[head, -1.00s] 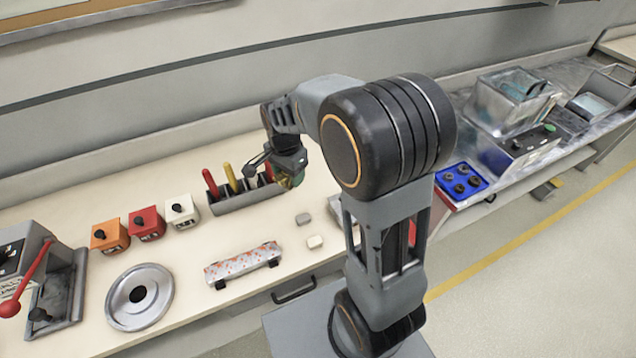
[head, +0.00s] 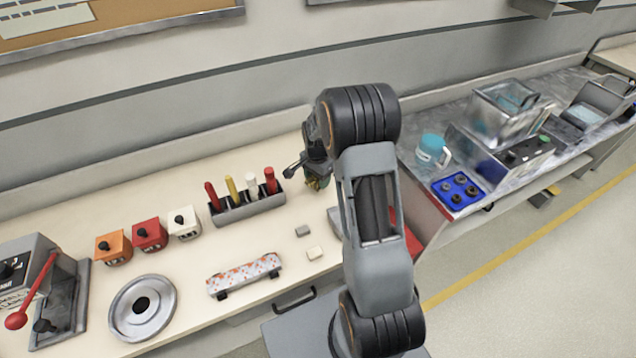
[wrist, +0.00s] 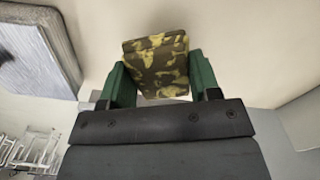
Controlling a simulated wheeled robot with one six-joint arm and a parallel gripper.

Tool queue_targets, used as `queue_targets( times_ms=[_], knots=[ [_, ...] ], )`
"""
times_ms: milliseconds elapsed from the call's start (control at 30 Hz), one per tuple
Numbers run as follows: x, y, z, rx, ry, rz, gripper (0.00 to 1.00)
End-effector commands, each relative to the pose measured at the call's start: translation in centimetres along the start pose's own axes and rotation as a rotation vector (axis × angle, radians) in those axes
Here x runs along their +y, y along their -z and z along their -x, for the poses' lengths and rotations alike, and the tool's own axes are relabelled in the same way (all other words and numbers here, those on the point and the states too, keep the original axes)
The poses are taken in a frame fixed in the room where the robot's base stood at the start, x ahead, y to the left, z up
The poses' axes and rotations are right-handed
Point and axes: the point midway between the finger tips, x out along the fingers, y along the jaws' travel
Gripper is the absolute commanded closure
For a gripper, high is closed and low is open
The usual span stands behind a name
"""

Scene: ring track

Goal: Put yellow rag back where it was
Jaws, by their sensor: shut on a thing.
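My gripper (head: 317,183) hangs over the right part of the cream bench, to the right of the marker holder. In the wrist view its two green fingers (wrist: 162,85) are shut on a folded yellow rag (wrist: 158,62) with dark brown stains. The rag is held between the fingertips. In the head view only a small yellowish bit of the rag (head: 313,184) shows below my gripper. My arm hides part of the bench behind and to the right of it.
The holder (head: 240,212) with red, yellow and white markers stands left of my gripper. A blue tray (head: 460,190) and cyan mug (head: 432,150) are right.

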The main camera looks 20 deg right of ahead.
Motion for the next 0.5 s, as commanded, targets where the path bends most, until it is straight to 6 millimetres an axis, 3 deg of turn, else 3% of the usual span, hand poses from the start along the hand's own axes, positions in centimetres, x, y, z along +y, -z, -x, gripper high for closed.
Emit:
queue_targets(
  times_ms=[300, 500],
  knots=[
    [0.0, 0.5, -3.2, -0.002, -0.003, -0.001, 0.62],
    [-0.1, 0.5, -3.7, 0.000, 0.000, -0.001, 0.62]
  ],
)
